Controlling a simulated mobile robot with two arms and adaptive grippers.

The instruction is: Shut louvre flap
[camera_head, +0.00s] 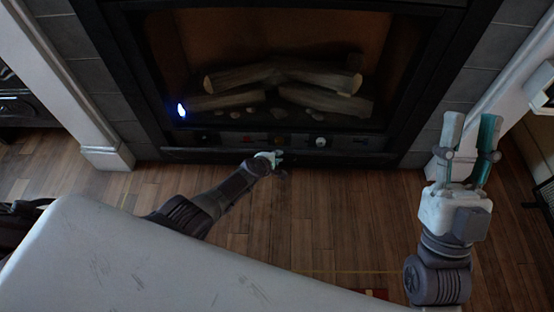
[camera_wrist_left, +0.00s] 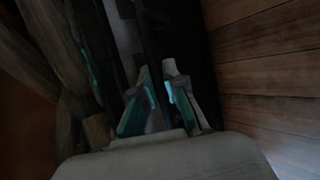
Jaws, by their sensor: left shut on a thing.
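The louvre flap (camera_head: 215,154) shows as a dark strip along the bottom of the fireplace. A panel with knobs (camera_head: 290,140) is exposed just above it, so the flap looks lowered. My left gripper (camera_head: 275,156) is at the flap's edge, near its middle. In the left wrist view the fingers of my left gripper (camera_wrist_left: 160,85) are closed on a dark edge that runs away from the camera, which looks like the flap. The exact contact is dim. My right gripper (camera_head: 472,125) is open and empty, at the right, apart from the fireplace.
The fireplace (camera_head: 400,75) has logs (camera_head: 285,78) inside and a small bright light at its lower left. White pillars (camera_head: 70,80) stand on both sides. A pale surface (camera_head: 130,265) fills the lower left. The wooden floor (camera_head: 320,215) before the fireplace is clear.

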